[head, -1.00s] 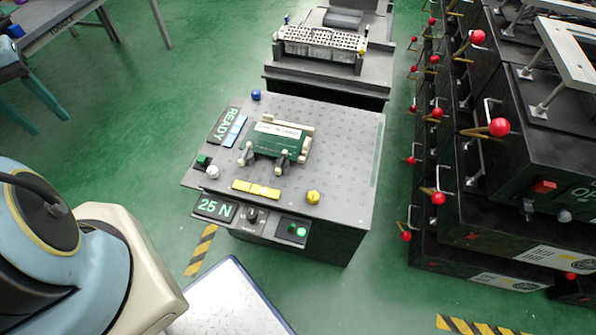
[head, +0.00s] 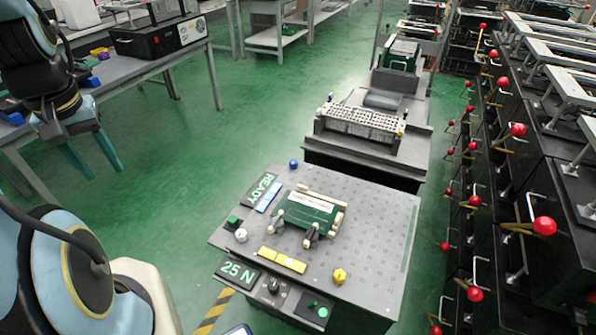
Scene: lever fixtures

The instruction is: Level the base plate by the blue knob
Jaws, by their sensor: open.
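The blue knob (head: 293,163) is a small round knob at the far left corner of the grey base plate (head: 370,220). A white knob (head: 241,235) is at the near left corner and a yellow knob (head: 339,275) is at the near right. A green fixture block (head: 308,208) with a white label sits on the plate. My gripper (head: 104,180) is at the upper left, open and empty, its two teal fingers pointing down. It is well to the left of the blue knob and touches nothing that I can see.
A grey workbench (head: 160,60) with a black box (head: 160,36) stands behind my gripper. Stacked black units with red ball levers (head: 544,226) line the right side. Another fixture table (head: 360,125) stands behind the plate. Green floor is clear between gripper and plate.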

